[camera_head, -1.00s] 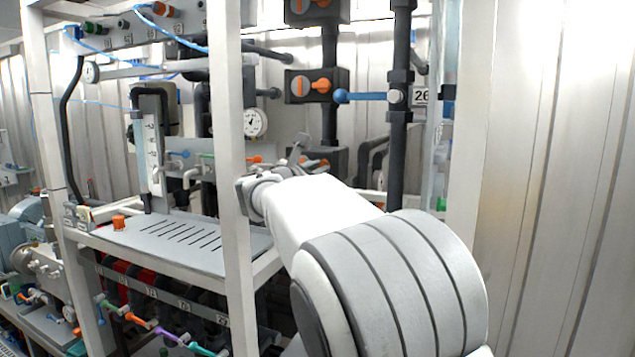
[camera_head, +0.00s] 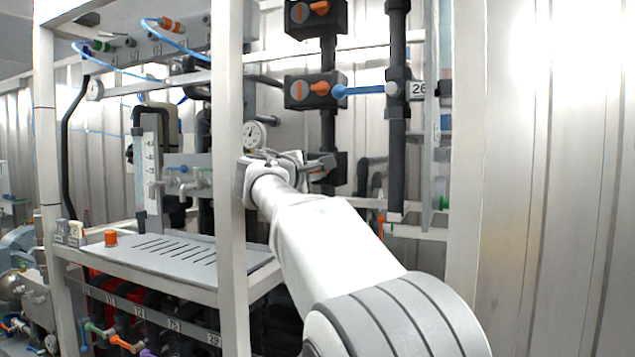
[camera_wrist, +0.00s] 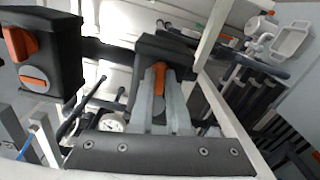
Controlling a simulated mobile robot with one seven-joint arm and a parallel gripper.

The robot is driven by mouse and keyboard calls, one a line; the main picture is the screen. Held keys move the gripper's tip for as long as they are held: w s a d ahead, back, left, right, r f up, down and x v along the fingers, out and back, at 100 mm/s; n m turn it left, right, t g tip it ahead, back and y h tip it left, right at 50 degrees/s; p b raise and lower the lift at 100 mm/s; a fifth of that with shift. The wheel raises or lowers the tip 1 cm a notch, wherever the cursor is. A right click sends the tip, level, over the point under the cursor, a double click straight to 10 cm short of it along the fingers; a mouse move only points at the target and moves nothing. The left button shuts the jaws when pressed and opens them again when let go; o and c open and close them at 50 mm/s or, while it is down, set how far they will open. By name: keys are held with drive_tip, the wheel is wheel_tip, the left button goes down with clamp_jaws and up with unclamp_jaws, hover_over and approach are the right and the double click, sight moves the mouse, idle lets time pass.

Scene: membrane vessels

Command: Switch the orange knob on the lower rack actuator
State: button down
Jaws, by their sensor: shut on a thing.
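The lower rack actuator is a dark box (camera_head: 341,172), half hidden behind my gripper in the head view. In the wrist view the same box (camera_wrist: 185,50) is at the top centre. Its orange knob (camera_wrist: 159,76) shows between the two grey fingers of my gripper (camera_wrist: 157,92). The fingers are shut on the knob, one on each side. In the head view my gripper (camera_head: 318,166) reaches the front of the box, and the knob itself is hidden there.
Two similar actuators, a middle one (camera_head: 315,90) and a top one (camera_head: 317,16), sit above, each with an orange knob. A blue-handled valve (camera_head: 360,90) is beside the middle one. A white rack post (camera_head: 230,180) stands close left of my wrist. A gauge (camera_head: 254,135) is behind.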

drive_tip(key=shift+f+m+b, duration=0.1)
drive_tip(key=shift+m+b, duration=0.5)
drive_tip(key=shift+m, duration=0.4)
drive_tip(key=c, duration=0.9)
unclamp_jaws()
drive_tip(key=shift+s, duration=0.1)
drive_tip(key=b+v, duration=0.3)
drive_tip(key=v, duration=1.4)
drive_tip(key=shift+s, duration=0.15)
